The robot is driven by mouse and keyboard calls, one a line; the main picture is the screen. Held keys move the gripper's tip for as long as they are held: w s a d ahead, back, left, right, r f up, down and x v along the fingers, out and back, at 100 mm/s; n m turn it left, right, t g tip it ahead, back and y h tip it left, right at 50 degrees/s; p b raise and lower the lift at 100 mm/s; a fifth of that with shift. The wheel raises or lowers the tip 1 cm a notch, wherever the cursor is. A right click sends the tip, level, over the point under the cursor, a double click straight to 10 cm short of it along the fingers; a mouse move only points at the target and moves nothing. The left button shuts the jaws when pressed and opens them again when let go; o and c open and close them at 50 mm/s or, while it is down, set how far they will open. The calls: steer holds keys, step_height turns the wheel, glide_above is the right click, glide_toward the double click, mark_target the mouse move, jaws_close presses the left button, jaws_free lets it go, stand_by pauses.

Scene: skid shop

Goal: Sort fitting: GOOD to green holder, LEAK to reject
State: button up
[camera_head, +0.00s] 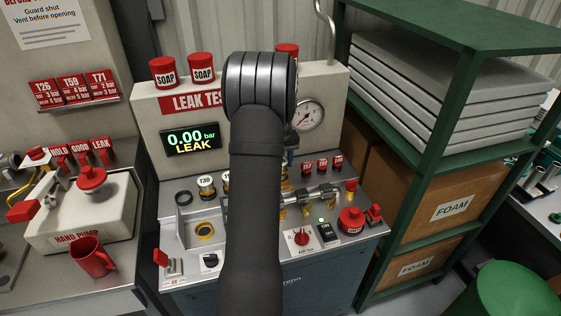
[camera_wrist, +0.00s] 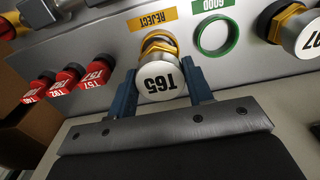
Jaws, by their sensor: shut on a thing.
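In the wrist view, a brass fitting with a white cap marked T65 (camera_wrist: 158,82) is between the blue fingers of my gripper (camera_wrist: 163,88), which is shut on it. The fitting is lined up with the place under the yellow REJECT label (camera_wrist: 152,18); I cannot tell whether it is seated there or just above. The green GOOD holder (camera_wrist: 216,35) beside it is an empty ring. In the head view, the tester display (camera_head: 191,139) reads 0.00 bar LEAK. My arm hides the gripper, the T65 fitting and both holders there.
Another white-capped fitting (camera_wrist: 308,38) stands right of the green holder. In the head view, a T30 fitting (camera_head: 206,183), a gauge (camera_head: 307,114) and a red knob (camera_head: 351,220) are on the bench. A green shelf (camera_head: 463,47) bounds the right.

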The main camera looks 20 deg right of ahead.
steer(key=shift+f, duration=1)
stand_by(0.5)
steer(key=o, duration=0.9)
steer(key=o, duration=0.6)
steer(key=shift+c, duration=0.2)
steer(key=shift+r, duration=0.2)
steer(key=shift+r, duration=1.35)
steer(key=shift+r, duration=0.1)
